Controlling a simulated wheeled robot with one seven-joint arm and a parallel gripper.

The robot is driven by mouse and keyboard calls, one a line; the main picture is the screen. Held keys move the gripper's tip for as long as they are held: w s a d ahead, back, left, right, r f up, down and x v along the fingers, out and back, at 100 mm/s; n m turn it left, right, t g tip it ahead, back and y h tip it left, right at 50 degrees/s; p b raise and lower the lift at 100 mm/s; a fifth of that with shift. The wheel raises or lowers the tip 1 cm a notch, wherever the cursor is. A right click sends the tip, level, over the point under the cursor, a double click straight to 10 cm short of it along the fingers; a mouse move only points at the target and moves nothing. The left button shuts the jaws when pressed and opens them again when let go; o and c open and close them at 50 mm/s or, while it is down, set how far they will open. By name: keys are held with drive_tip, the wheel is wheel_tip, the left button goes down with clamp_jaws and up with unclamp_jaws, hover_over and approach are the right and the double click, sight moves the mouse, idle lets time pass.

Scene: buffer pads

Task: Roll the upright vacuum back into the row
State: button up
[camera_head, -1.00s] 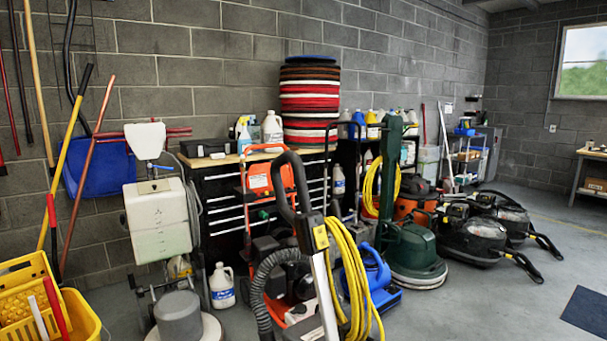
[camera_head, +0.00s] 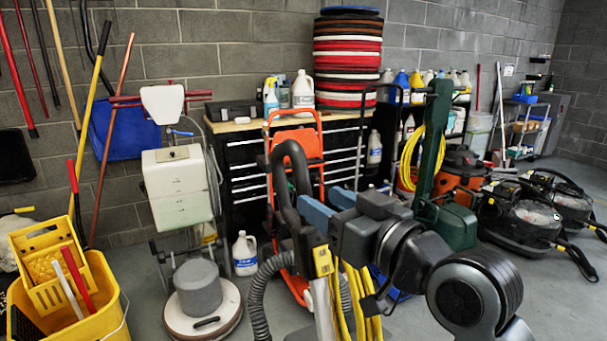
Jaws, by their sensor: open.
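The upright vacuum stands in the centre foreground, with a black curved handle (camera_head: 291,172), a grey shaft with a yellow label, a yellow cord (camera_head: 352,300) and a ribbed grey hose (camera_head: 257,290). Its base is mostly cut off by the lower edge. My gripper (camera_head: 322,205) reaches in from the lower right, with its blue fingers apart, just right of the handle. I cannot tell whether a finger touches it. The row of machines along the wall includes a floor machine with a white tank (camera_head: 178,190), a green machine (camera_head: 450,222) and black machines (camera_head: 520,215).
A yellow mop bucket (camera_head: 100,300) stands at the lower left. A black drawer chest (camera_head: 245,175) with bottles and stacked pads (camera_head: 348,60) lies behind the vacuum. An orange hand truck (camera_head: 299,148) stands close behind it. My arm hides part of the floor at right.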

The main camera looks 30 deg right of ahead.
sight(296, 184)
drive_tip(key=shift+w+a+r, duration=0.1)
drive_tip(key=shift+w+r, duration=0.1)
drive_tip(key=shift+w, duration=0.65)
drive_tip(key=w, duration=0.3)
drive_tip(key=w+a+p, duration=0.1)
drive_tip(key=w, duration=0.2)
drive_tip(key=shift+w+a, duration=0.1)
drive_tip(key=shift+w, duration=0.1)
drive_tip(key=shift+c, duration=0.2)
clamp_jaws()
